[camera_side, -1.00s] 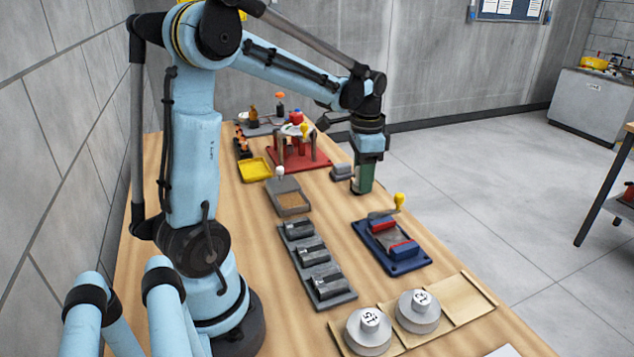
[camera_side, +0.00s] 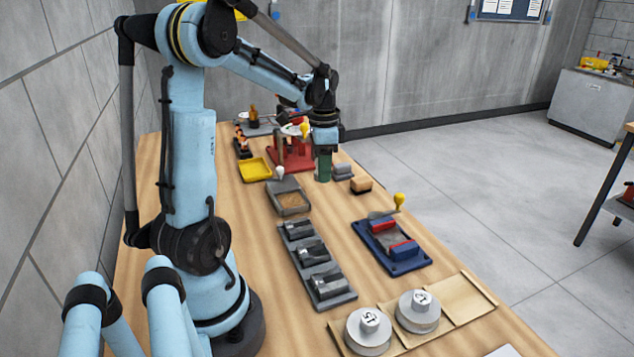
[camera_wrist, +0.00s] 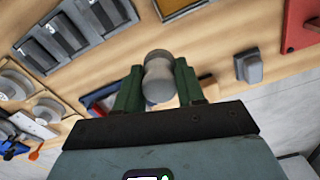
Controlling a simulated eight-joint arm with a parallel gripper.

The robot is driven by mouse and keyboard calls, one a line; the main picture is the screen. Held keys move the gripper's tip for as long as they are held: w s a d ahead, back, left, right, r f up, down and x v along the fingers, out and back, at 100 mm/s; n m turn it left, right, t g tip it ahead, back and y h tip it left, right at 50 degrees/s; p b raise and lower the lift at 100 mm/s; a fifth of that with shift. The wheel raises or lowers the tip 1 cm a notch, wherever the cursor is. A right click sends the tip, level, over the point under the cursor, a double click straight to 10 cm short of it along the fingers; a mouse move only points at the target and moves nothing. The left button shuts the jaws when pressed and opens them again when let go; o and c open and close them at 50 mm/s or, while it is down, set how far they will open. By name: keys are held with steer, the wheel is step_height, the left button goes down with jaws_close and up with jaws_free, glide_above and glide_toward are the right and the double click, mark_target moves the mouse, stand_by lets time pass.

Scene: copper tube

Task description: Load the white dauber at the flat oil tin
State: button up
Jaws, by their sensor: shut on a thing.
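My gripper (camera_side: 323,178) has green fingers pointing down, above the table's right half, right of the flat oil tin. In the wrist view my gripper (camera_wrist: 158,92) is shut on a pale, waisted, rounded thing (camera_wrist: 159,78), which I take for the white dauber; its lower end is hard to make out. In the side view the fingers hide it. The flat oil tin (camera_side: 277,206) is a grey tray with a brown pad, and a pale knob (camera_side: 280,172) shows at its far end. A corner of the tin also shows at the top of the wrist view (camera_wrist: 185,14).
A grey block (camera_side: 342,172) and a wooden block (camera_side: 361,185) stand close right of my gripper. The red stand (camera_side: 290,158) is behind it. A yellow tray (camera_side: 254,169), blue fixture (camera_side: 391,250) and grey rack (camera_side: 318,270) lie around. Bare table separates gripper and tin.

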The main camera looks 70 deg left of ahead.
glide_above(292, 200)
steer(key=f, duration=0.1)
steer(key=shift+w+a+f, duration=0.1)
steer(key=shift+f, duration=2.85)
steer(key=shift+f, duration=0.5)
step_height(292, 200, up, 7)
stand_by(0.3)
steer(key=w+d+r+n, duration=0.1)
steer(key=w+d+r, duration=0.1)
steer(key=w+d, duration=0.4)
steer(key=w+d+r, duration=0.3)
steer(key=d, duration=0.5)
steer(key=d+r+n, duration=0.2)
steer(key=d+r, duration=0.2)
steer(key=d, duration=1.2)
steer(key=shift+w+d, duration=0.25)
steer(key=shift+w, duration=0.2)
